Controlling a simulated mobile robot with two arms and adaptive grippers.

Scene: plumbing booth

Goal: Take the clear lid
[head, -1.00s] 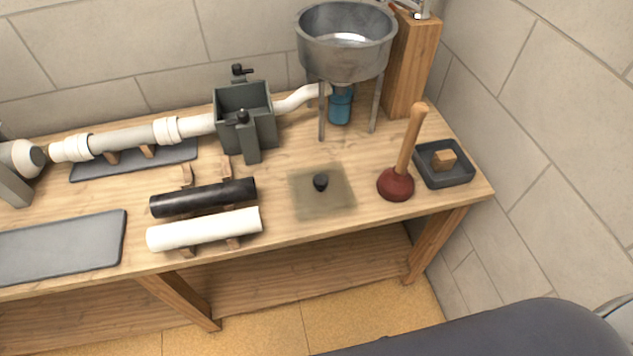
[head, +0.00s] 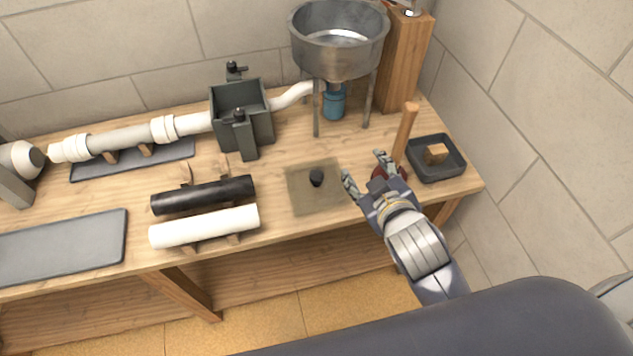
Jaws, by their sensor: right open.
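The clear lid (head: 304,197) is a see-through square plate with a black knob (head: 316,177) in its middle. It lies flat on the wooden bench near the front edge. My right gripper (head: 366,167) is open and empty, just right of the lid and apart from the knob. Its left finger is close to the lid's right edge; I cannot tell how high it is above the bench. My left gripper is not in view.
A plunger (head: 405,132) stands right behind my right gripper, its red cup mostly hidden. A dark tray (head: 453,173) with a wooden block is further right. A metal basin (head: 338,50) on legs stands behind the lid. Black (head: 203,195) and white (head: 205,227) pipes lie left.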

